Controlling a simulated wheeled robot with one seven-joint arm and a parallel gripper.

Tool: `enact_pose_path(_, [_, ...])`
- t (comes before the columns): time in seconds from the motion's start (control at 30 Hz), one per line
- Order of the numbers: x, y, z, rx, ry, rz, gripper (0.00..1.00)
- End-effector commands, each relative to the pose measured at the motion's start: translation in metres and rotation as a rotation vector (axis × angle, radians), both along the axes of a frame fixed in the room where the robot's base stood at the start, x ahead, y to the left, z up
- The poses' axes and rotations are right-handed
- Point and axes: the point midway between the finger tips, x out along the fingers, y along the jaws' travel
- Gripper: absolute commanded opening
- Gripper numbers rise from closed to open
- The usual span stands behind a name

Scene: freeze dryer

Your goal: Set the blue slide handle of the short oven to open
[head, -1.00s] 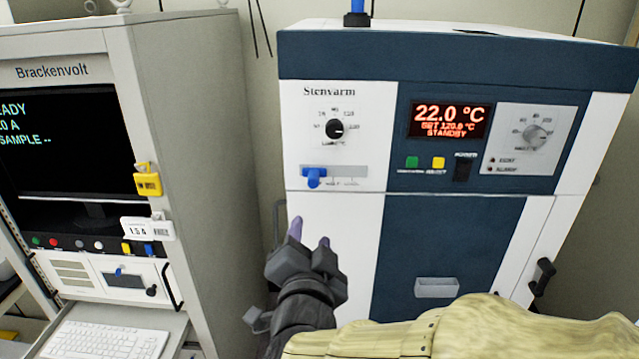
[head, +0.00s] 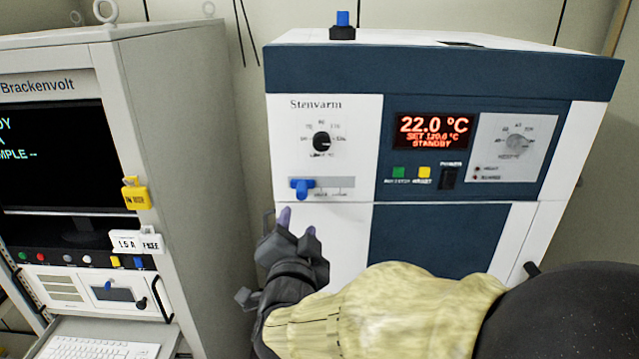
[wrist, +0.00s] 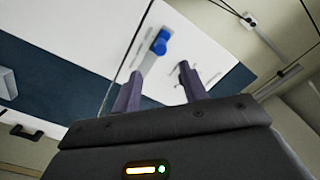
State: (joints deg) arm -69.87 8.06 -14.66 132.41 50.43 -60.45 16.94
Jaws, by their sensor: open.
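The oven (head: 440,75) is white and dark blue, labelled Stenvarm, with a red display reading 22.0 °C and STANDBY. Its blue slide handle (head: 302,187) sits at the left end of a short grey slide plate (head: 338,184), below a black dial. The plate's small lettering is unreadable. In the wrist view the blue handle (wrist: 160,42) shows just beyond the fingertips, between their lines. My gripper (head: 297,224) is open and empty, just below the handle in the head view and apart from it. Its two purple-grey fingers (wrist: 160,72) point towards the oven front.
A blue-topped knob (head: 342,20) stands on the oven's top.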

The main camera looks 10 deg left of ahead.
Motion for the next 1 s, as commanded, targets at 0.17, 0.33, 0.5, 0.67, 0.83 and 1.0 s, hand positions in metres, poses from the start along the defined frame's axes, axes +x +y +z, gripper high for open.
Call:
enact_pose_path(0.17, [0.031, 0.007, 0.003, -0.003, -0.001, -0.002, 0.43])
enact_pose_path(0.33, [0.058, 0.013, 0.003, -0.003, -0.001, -0.001, 0.43])
enact_pose_path(0.5, [0.084, 0.019, 0.002, -0.003, -0.001, -0.001, 0.43])
enact_pose_path(0.67, [0.102, 0.024, 0.002, -0.001, 0.0, -0.001, 0.43])
enact_pose_path(0.83, [0.109, 0.027, 0.001, -0.001, -0.001, 0.002, 0.43])
enact_pose_path(1.0, [0.107, 0.03, 0.0, 0.0, -0.001, 0.008, 0.43])
